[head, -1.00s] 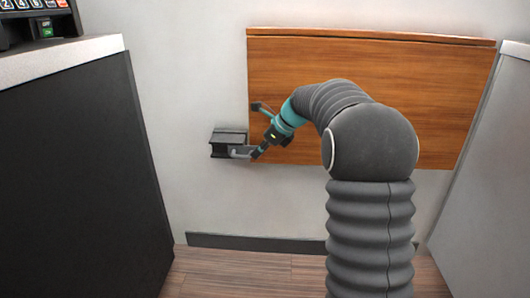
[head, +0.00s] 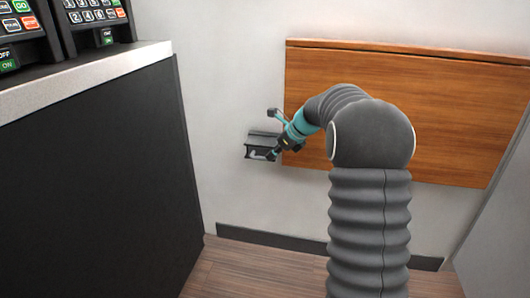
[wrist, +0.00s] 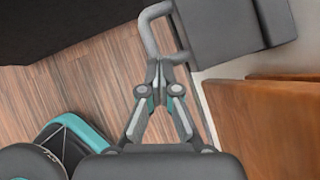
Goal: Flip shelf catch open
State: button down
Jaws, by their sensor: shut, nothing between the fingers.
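The wooden shelf (head: 400,115) hangs flat against the wall, and its edge also shows in the wrist view (wrist: 265,120). The shelf catch, a dark grey box (head: 262,137), is mounted on the wall by the shelf's lower left edge. It has a grey bent handle (wrist: 150,35) at its front, and its body shows in the wrist view (wrist: 225,30). My gripper (head: 271,156) is shut and empty, in front of the catch's right side. In the wrist view its fingertips (wrist: 160,88) are close to the handle; I cannot tell whether they touch it.
A dark counter (head: 95,170) with keypad machines (head: 95,15) on top stands at the left. A grey panel (head: 490,235) stands at the right. Wood floor (head: 255,270) and a dark baseboard (head: 260,240) lie below. The wall below the catch is clear.

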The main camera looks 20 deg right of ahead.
dwell(0.3)
jog(key=p+v, duration=0.1)
jog(key=v, duration=0.5)
jog(key=s+d+f+p+v, duration=0.1)
jog(key=v, duration=0.6)
jog(key=shift+s+d+f+p, duration=0.2)
jog(key=shift+d+p, duration=0.1)
jog(key=shift+p, duration=0.1)
